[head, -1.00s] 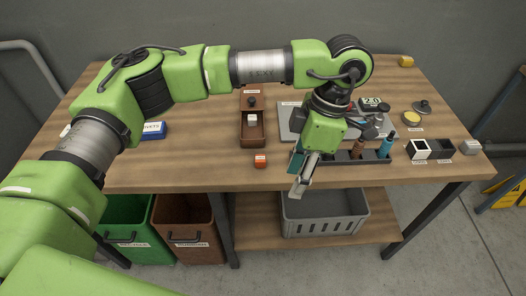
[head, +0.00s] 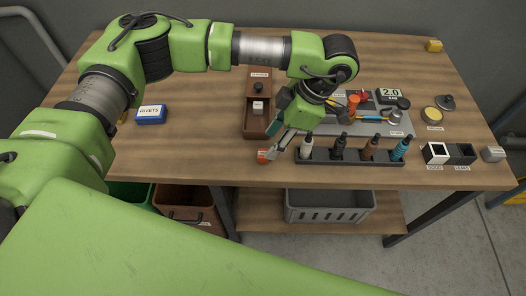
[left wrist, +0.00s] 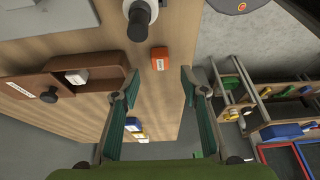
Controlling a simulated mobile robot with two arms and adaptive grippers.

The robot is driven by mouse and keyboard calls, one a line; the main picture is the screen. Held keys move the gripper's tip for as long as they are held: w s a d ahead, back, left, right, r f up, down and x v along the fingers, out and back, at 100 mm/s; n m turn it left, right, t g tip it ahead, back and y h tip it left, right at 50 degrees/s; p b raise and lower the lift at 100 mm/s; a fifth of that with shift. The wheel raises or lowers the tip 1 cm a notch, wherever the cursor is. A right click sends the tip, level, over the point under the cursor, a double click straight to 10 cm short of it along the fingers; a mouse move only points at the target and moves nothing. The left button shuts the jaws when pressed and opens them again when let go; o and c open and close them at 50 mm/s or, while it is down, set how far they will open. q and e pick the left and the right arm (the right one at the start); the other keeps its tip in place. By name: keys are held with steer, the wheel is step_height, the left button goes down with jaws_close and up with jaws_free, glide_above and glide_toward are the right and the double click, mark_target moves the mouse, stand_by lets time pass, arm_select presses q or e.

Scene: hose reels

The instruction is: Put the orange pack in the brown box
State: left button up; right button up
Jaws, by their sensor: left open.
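The orange pack (head: 262,156) is a small block with a pale label, lying near the table's front edge. It also shows in the left wrist view (left wrist: 160,58), beyond the gap between the fingers. The brown box (head: 247,118) is long and open-topped, with a dark knob at its far part and a white-labelled block inside. It shows at the left in the left wrist view (left wrist: 48,74). My left gripper (head: 275,150) is open and empty, its fingertips close by the pack; contact cannot be told. My right gripper is not in view.
A black rack (head: 345,158) with several bottles stands right of my left gripper. A grey board (head: 385,120) with tools lies behind it. A blue rivets box (head: 151,116) is at left. Bins and a grey crate (head: 330,207) are below the table.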

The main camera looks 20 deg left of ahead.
mark_target(263, 153)
arm_select(q)
steer(key=shift+p+x, duration=1.05)
steer(key=shift+x, duration=0.15)
steer(key=shift+p+x, duration=0.3)
steer(key=shift+x, duration=0.85)
steer(key=shift+a+f, duration=0.1)
steer(key=shift+f, duration=0.3)
steer(key=c, duration=1)
steer(key=shift+c, duration=0.4)
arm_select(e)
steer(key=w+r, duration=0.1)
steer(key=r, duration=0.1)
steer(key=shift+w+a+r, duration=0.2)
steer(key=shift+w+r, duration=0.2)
